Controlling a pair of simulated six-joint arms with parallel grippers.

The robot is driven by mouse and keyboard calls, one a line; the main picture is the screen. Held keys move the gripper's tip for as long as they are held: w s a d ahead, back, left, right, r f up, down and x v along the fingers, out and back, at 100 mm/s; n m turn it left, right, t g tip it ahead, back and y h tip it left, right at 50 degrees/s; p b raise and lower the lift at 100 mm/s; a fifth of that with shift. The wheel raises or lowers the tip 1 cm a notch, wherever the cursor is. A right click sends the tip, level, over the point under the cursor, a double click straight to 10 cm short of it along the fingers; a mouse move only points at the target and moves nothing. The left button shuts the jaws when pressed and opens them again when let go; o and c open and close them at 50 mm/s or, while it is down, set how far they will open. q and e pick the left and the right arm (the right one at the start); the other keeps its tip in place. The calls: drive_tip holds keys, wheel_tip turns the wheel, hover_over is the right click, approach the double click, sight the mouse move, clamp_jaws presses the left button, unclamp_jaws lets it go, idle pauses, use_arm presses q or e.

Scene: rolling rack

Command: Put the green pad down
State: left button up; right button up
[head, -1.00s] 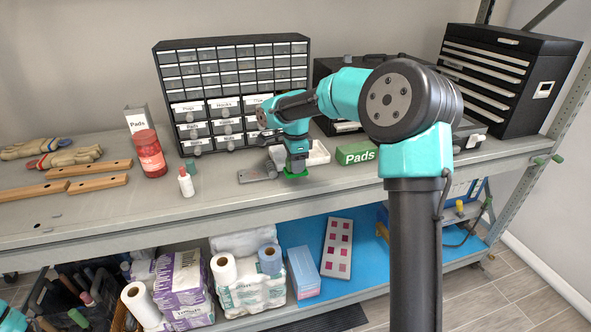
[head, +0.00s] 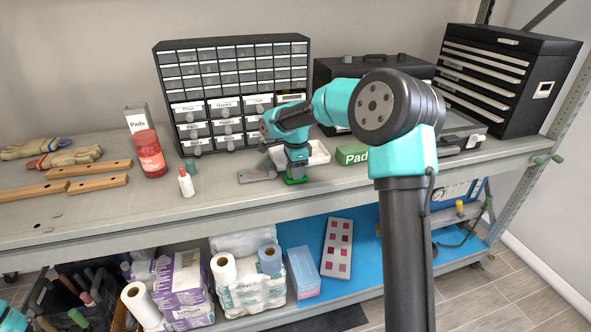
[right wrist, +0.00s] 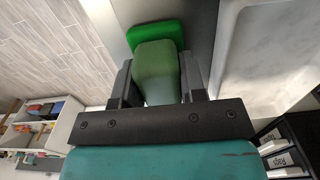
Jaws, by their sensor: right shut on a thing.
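The green pad (head: 296,181) is at the bench top in front of the white tray, under my right gripper (head: 296,174). In the right wrist view, the pad's bright green base (right wrist: 155,36) shows beyond a duller green upper part (right wrist: 157,72) between the fingers. My right gripper (right wrist: 157,92) is shut on that upper part. The pad is at or just above the bench; I cannot tell whether it touches. My left gripper is not in view; only a teal bit of that arm shows at the lower left corner.
A white tray (head: 318,155) stands just behind the pad, and a flat grey tool (head: 257,175) lies to its left. A green "Pads" box (head: 350,154) is to the right. A white bottle (head: 186,184) and red jar (head: 150,155) stand left. The bench front (head: 225,198) is clear.

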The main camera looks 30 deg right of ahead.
drive_tip(key=o, duration=0.8)
drive_tip(key=shift+f, duration=0.1)
drive_tip(key=shift+o, duration=0.2)
wheel_tip(320, 180, up, 12)
idle(0.4)
idle(0.6)
